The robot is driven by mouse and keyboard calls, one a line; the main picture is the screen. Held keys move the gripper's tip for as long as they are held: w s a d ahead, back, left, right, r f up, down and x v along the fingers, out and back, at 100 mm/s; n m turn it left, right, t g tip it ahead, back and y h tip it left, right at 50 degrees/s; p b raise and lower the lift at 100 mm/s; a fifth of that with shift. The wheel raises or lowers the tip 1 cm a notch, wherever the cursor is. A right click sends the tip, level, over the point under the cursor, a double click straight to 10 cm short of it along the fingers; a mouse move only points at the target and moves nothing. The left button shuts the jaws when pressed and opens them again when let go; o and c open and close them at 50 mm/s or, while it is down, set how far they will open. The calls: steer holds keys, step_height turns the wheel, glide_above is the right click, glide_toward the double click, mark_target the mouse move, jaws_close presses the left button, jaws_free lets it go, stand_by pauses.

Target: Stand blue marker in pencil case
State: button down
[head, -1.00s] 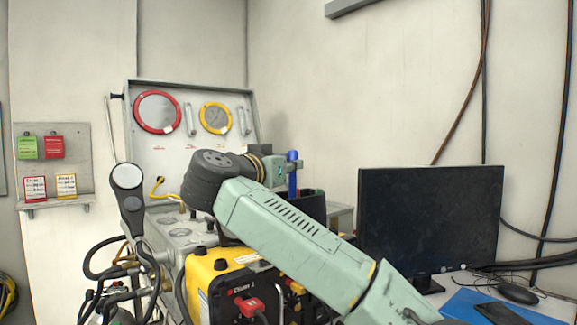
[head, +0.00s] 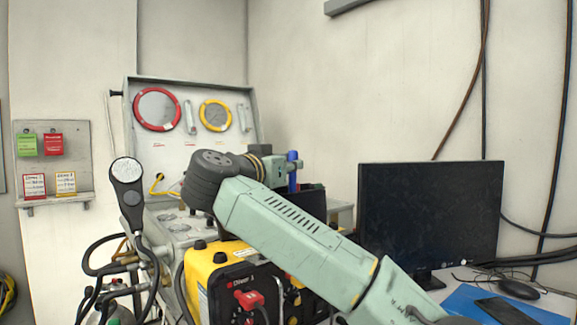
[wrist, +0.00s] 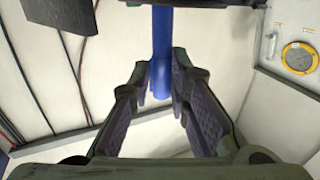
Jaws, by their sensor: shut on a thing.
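The blue marker (head: 292,171) is upright in the head view, held at my gripper (head: 290,167). In the wrist view the marker (wrist: 162,45) runs up from between the two fingers of my gripper (wrist: 160,88), which are shut on it. A dark, box-like thing (head: 312,204) with a bit of red and green at its top stands just below and right of the marker. It may be the pencil case, but my arm hides much of it. I cannot tell whether the marker's lower end is inside it or in front of it.
A black monitor (head: 430,222) stands to the right, with a mouse (head: 518,289) and a phone (head: 503,311) on the desk. A yellow and black diver unit (head: 235,285) and the gauge panel (head: 190,143) are at the left. A handset (head: 127,190) stands left of my arm.

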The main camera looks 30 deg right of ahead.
steer(key=shift+f+b, duration=0.45)
steer(key=shift+b, duration=0.1)
stand_by(0.4)
steer(key=c, duration=1.4)
jaws_free()
steer(key=shift+c, duration=0.2)
steer(key=shift+r, duration=0.15)
step_height(320, 180, up, 9)
steer(key=p, duration=0.5)
steer(key=shift+p, duration=0.3)
steer(key=shift+a, duration=0.1)
